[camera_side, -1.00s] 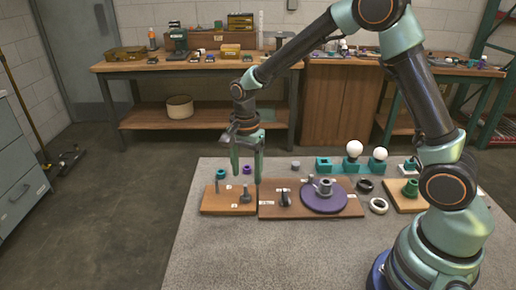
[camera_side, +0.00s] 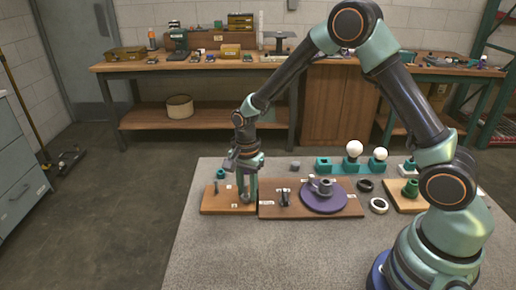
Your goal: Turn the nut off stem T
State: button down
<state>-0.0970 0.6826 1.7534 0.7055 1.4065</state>
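A wooden board (camera_side: 212,206) at the left front of the table carries two upright stems. The left stem (camera_side: 216,187) is thin, with a teal nut (camera_side: 220,173) at its top. The right stem, short and grey in the earlier frame, is now mostly hidden by my gripper (camera_side: 247,198). My gripper points straight down over it, fingertips low near the board. The fingers look close together, but whether they touch the stem or a nut on it is too small to tell. The board labels are too small to read, so I cannot tell which stem is T.
A second board (camera_side: 350,208) to the right holds a purple disc (camera_side: 322,203) and a small dark upright part (camera_side: 284,198). Behind stand a teal holder (camera_side: 324,164) and white bulbs (camera_side: 354,149). Dark (camera_side: 364,186) and white (camera_side: 379,206) rings lie further right. The table front is clear.

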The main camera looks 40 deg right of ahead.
jog(key=c, duration=1.2)
grip_release()
grip_shut()
jog(key=n, duration=0.7)
jog(key=shift+w+a+r, duration=0.1)
jog(key=shift+w+a, duration=0.05)
jog(key=shift+w, duration=0.05)
jog(key=n, duration=0.5)
jog(key=shift+a+n, duration=0.15)
jog(key=shift+n, duration=0.75)
jog(key=n, duration=0.3)
jog(key=shift+a, duration=0.15)
jog(key=n, duration=0.3)
jog(key=shift+a+r+n, duration=0.1)
jog(key=shift+n, duration=0.3)
